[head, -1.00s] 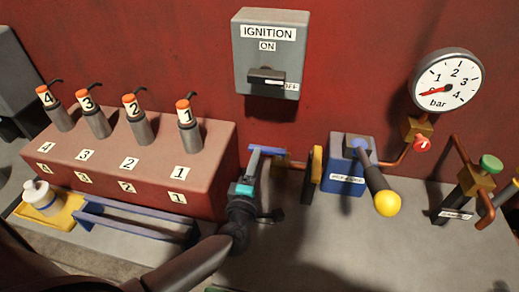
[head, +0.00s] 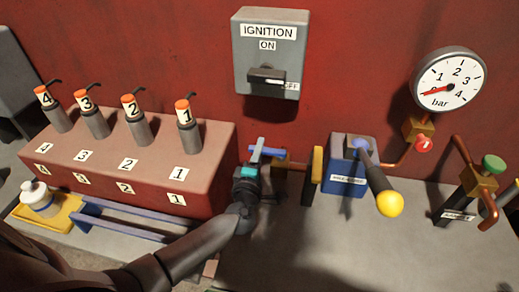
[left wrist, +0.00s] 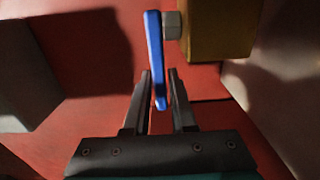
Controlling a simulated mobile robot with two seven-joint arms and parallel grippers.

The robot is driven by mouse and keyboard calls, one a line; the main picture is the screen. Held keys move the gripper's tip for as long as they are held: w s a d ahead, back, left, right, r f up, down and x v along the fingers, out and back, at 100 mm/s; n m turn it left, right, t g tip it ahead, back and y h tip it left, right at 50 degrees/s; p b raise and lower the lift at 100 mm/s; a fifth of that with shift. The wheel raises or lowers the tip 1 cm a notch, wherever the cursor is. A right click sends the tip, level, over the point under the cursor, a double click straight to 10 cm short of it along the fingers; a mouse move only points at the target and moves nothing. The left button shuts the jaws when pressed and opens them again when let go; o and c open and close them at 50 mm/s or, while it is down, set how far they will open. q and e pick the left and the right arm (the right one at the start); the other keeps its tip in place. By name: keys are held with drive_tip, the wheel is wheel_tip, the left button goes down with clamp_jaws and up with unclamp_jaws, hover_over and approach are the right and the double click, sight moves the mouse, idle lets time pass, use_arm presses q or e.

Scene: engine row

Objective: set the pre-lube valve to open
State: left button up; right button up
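The pre-lube valve seems to be the one with the blue lever (head: 268,152), just right of the red block; no label on it is readable. In the left wrist view the flat blue lever (left wrist: 154,60) hangs from a nut beside a gold-coloured body (left wrist: 220,28). My left gripper (head: 254,158) is at the lever. Its two fingers (left wrist: 159,78) are apart, and the lever's lower end lies between them or just in front, with narrow gaps showing. Contact cannot be told. My right gripper is not in view.
A blue box (head: 347,180) with a yellow-knobbed lever (head: 389,203) stands to the right, past a yellow disc (head: 317,172). The ignition switch (head: 268,60) is above. The gauge (head: 448,80) reads near zero. Numbered injectors sit on the red block (head: 215,165) at left.

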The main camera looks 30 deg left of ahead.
use_arm(q)
clamp_jaws()
idle(1.0)
